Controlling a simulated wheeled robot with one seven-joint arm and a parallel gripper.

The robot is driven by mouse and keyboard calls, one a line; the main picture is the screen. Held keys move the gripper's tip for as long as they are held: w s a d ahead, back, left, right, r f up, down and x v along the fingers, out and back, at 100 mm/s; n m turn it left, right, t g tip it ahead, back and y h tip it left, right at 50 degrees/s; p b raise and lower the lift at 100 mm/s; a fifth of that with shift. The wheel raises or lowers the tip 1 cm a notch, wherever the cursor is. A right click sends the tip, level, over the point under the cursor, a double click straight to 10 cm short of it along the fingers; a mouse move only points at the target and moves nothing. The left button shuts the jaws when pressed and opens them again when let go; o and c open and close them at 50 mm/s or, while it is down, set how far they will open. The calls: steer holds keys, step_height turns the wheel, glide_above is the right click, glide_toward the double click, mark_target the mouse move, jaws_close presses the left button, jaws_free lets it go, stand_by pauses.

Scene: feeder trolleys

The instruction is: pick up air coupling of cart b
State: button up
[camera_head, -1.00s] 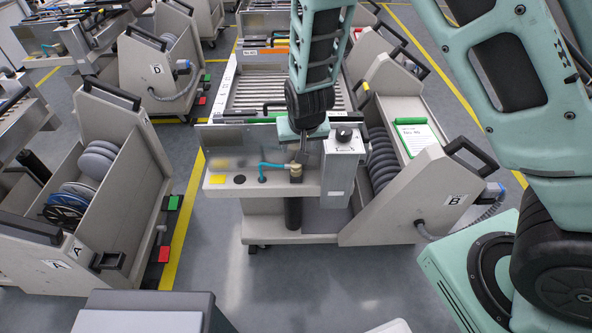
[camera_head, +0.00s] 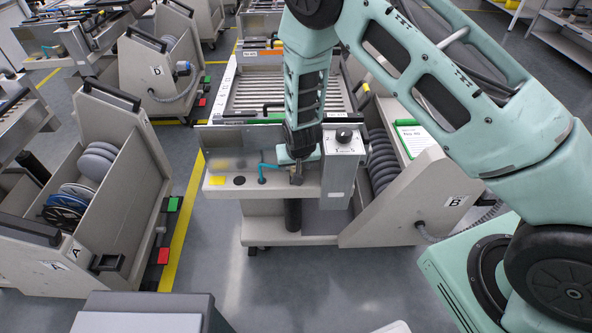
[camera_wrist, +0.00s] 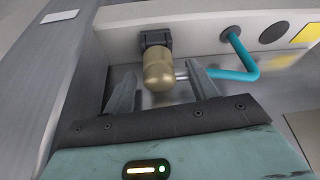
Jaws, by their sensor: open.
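The air coupling (camera_wrist: 158,70) is a brass, round-ended fitting on a dark square mount in the wrist view. A teal hose (camera_wrist: 238,70) runs near its right side. My gripper (camera_wrist: 160,82) is open, with one finger on each side of the coupling; whether the fingers touch it I cannot tell. In the head view my gripper (camera_head: 296,177) is low at the front shelf of cart B (camera_head: 218,189), and my arm hides the coupling. The teal hose (camera_head: 268,166) shows just left of the gripper there.
A grey control box (camera_head: 341,170) with a black knob stands close to the right of my gripper. Cart B's sloped side bin (camera_head: 430,190) is further right. Cart A (camera_head: 120,195) is at left, past a yellow floor line.

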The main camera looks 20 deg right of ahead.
jaws_close()
stand_by(0.3)
step_height(320, 180, up, 21)
steer(key=p, duration=0.3)
stand_by(0.9)
